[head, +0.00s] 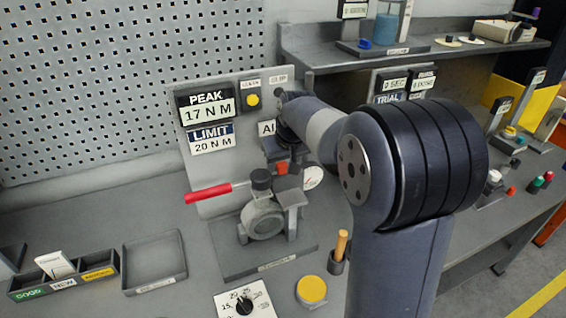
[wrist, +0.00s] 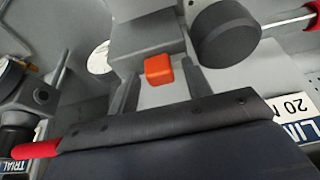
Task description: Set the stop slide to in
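An orange block (wrist: 158,69), which looks like the knob of the stop slide, sits against a grey housing (wrist: 148,40) in the wrist view. In the head view my arm hides most of the gripper. No marking for the slide's in or out position is readable.
A red lever (head: 208,193) sticks out left of the valve. A round dark knob (wrist: 225,35) is close right of the fingers in the wrist view. Display panels reading PEAK 17 N M (head: 206,105) and LIMIT 20 N M stand behind. A yellow button (head: 312,290) is in front.

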